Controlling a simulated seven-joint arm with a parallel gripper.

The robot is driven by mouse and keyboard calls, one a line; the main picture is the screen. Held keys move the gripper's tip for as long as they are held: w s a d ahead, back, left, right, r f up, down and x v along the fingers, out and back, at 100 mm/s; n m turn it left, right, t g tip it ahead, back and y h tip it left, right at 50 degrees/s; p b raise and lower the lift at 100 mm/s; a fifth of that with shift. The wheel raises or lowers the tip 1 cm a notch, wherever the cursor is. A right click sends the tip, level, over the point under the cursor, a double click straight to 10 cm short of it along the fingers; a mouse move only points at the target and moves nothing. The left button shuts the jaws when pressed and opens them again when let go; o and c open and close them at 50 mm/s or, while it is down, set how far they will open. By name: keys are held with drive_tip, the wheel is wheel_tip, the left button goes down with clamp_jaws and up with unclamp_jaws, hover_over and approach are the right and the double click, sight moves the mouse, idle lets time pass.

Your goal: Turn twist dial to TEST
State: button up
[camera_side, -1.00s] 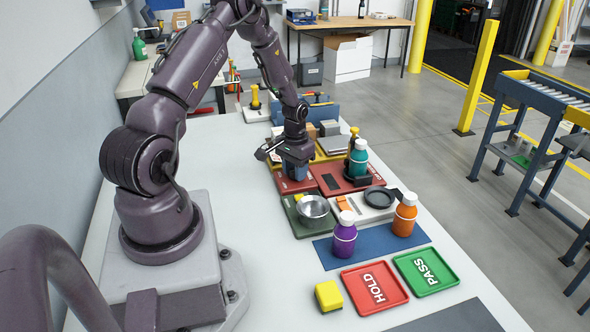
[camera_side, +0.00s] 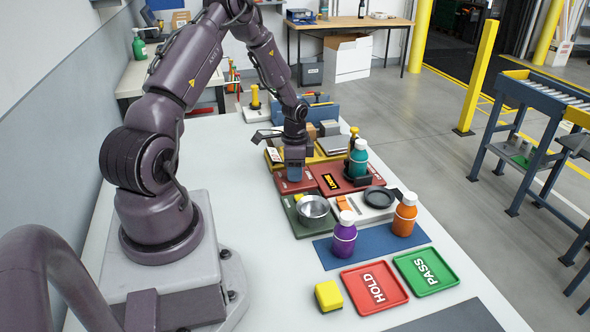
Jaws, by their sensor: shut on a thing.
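My gripper (camera_side: 295,158) points down at the dark red unit (camera_side: 352,181) in the middle of the table. It is shut on a blue knob (camera_side: 295,174), which looks like the twist dial, at the unit's left part. The fingers cover most of the knob, so its pointer and any TEST mark are hidden. A small black display (camera_side: 330,182) right of the knob shows lit yellow letters, too small to read surely.
A teal bottle (camera_side: 358,160) stands close right of my gripper. A metal bowl (camera_side: 313,207) and a black ring (camera_side: 376,198) are in front. Purple (camera_side: 344,238) and orange (camera_side: 404,216) bottles stand nearer the HOLD (camera_side: 374,288) and PASS (camera_side: 426,271) trays.

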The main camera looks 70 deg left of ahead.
drive_tip(key=shift+m, duration=0.5)
drive_tip(key=o, duration=0.9)
wheel_tip(320, 180, up, 13)
idle(0.5)
